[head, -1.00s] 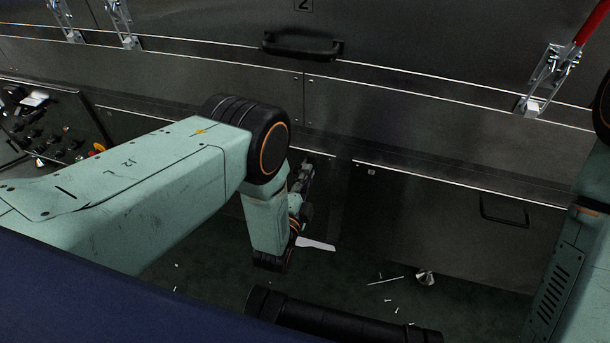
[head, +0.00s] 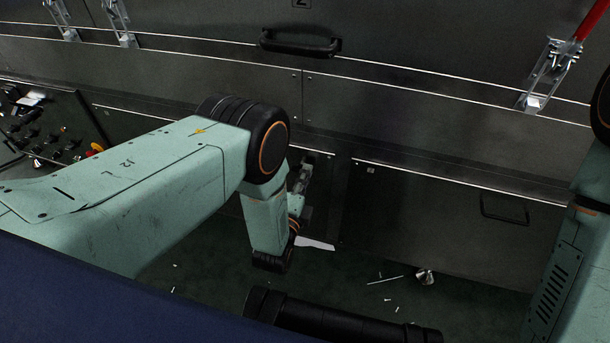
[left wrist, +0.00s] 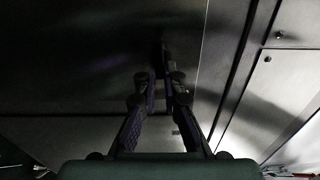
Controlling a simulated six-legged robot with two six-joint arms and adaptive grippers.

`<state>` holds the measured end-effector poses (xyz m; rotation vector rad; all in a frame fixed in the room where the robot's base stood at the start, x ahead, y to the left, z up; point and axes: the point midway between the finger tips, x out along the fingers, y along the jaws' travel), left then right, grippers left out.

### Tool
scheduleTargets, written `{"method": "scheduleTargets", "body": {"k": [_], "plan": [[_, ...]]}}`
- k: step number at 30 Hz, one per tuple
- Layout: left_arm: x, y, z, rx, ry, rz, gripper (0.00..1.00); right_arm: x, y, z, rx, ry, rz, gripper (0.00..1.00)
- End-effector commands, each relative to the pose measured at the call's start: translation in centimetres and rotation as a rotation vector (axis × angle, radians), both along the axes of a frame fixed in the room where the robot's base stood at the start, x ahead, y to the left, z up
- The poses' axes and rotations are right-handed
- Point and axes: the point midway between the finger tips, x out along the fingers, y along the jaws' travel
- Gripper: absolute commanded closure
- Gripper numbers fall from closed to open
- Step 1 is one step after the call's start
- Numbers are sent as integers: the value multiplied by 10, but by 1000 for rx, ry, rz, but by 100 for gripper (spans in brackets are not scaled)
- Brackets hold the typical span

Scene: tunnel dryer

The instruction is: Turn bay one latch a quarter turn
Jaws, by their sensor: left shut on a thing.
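My left gripper (head: 308,180) is at the lower panel of the dryer, mostly behind my own forearm and wrist in the head view. In the left wrist view, its two dark fingers (left wrist: 161,88) reach forward to the dark panel and are close together at the tips. They are shut on a small, dark, narrow piece (left wrist: 164,56), which appears to be the bay one latch. Its shape and angle are mostly hidden by the fingers and the shadow. My right gripper is not in view; only part of my right arm shows at the right edge.
A black handle (head: 300,43) is on the upper panel under a number 2 plate. A toggle clamp with a red lever (head: 548,76) is at upper right. A control panel (head: 55,128) stands at left. A lower door handle (head: 504,209) is at right. Small debris lies on the floor (head: 350,290).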

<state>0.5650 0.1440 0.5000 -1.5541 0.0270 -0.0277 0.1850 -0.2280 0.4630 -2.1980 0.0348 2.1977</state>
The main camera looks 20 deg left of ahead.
Motion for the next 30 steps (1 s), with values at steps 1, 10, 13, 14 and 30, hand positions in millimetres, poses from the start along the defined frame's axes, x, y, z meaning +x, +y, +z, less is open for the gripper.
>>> {"method": "scheduleTargets", "body": {"k": [1,10,13,14,30], "plan": [[-1,2,-1,1,3,5,100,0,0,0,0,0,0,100],[0,1,-1,0,2,3,73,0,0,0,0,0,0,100],[0,1,0,0,1,2,69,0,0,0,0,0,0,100],[0,1,0,-1,1,2,69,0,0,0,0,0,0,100],[-44,1,-1,-1,5,0,69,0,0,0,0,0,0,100]]}}
